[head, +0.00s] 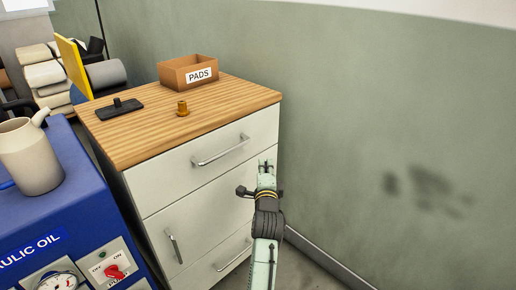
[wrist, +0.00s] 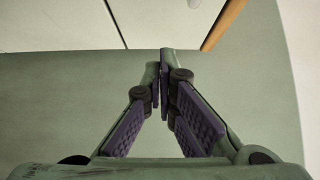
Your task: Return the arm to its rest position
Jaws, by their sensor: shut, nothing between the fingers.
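My arm (head: 267,220) reaches up from the lower edge of the head view, in front of the right side of a pale drawer cabinet. My gripper (head: 266,167) is at its upper end, below the level of the cabinet top and near the wall corner. The wrist view shows my gripper (wrist: 162,72) with its two purple-padded fingers brought together at the tips. Nothing shows between them.
The cabinet's wooden top (head: 150,135) holds a PADS box (head: 188,73), a brass-coloured fitting (head: 182,109) and a dark flat tool (head: 119,109). A blue hydraulic oil unit (head: 75,225) with a jug (head: 30,158) stands left. A green wall (head: 380,120) bounds the right.

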